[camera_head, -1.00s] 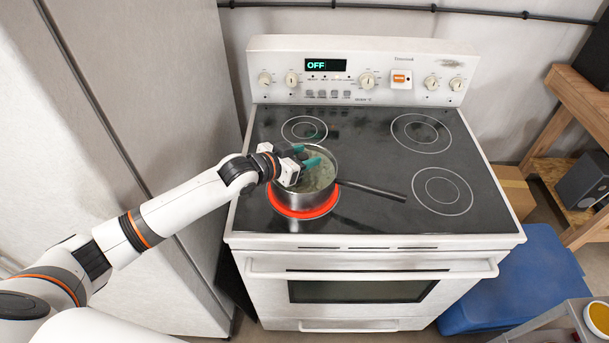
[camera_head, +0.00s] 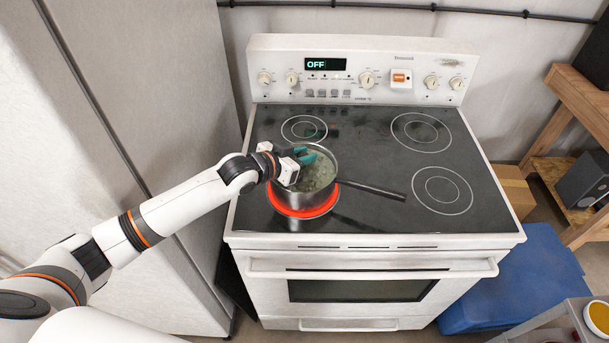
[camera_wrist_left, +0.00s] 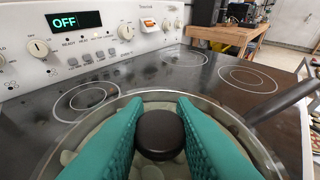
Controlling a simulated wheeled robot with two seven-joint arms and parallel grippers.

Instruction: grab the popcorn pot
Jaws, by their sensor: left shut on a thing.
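The popcorn pot (camera_head: 305,198) is a silver saucepan with a long dark handle pointing right. It stands on the glowing red front-left burner. It seems to have a clear lid, with pale, blurry contents below. My left gripper (camera_head: 306,158) reaches over the pot from the left and is shut on this knob. The pot's handle also shows at the right of the wrist view (camera_wrist_left: 283,100). My right gripper is not in view.
The white stove (camera_head: 370,257) has a black glass top (camera_head: 385,160) with free room right of and behind the pot. Its display reads OFF. A tall grey cabinet (camera_head: 150,130) stands close on the left. A blue bin (camera_head: 520,275) and a wooden shelf (camera_head: 560,130) stand right.

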